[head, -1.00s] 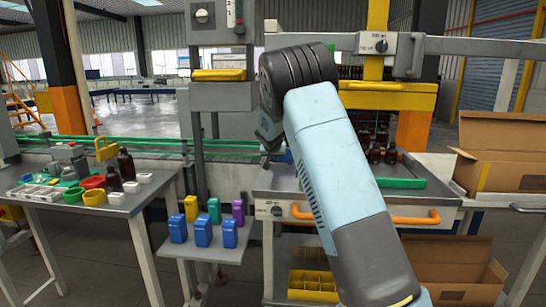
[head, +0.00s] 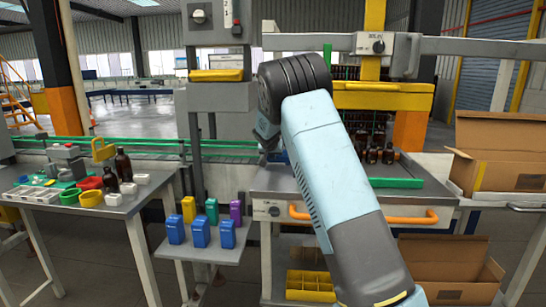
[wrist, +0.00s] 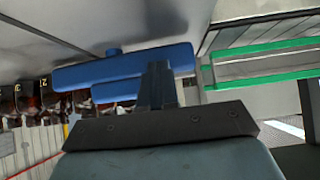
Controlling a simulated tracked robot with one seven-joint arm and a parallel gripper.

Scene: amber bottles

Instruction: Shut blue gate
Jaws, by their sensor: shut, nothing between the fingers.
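The blue gate (wrist: 120,68) shows in the wrist view as a long blue bar with a small round knob, and a second blue piece (wrist: 115,92) lies below it in the picture. My gripper (wrist: 157,72) is shut and empty, and its fingertips overlap the bar's right part in the picture. I cannot tell whether they touch it. In the head view only a bit of blue (head: 283,157) shows beside my arm, at the grey bench. My arm hides my gripper and most of the gate there.
Amber bottles (head: 372,155) stand on the grey bench behind my arm, near a green strip (head: 397,183). An orange handle (head: 405,217) runs along the bench front. Blue containers (head: 200,233) stand on a low shelf at left. Open cardboard boxes (head: 500,150) are at right.

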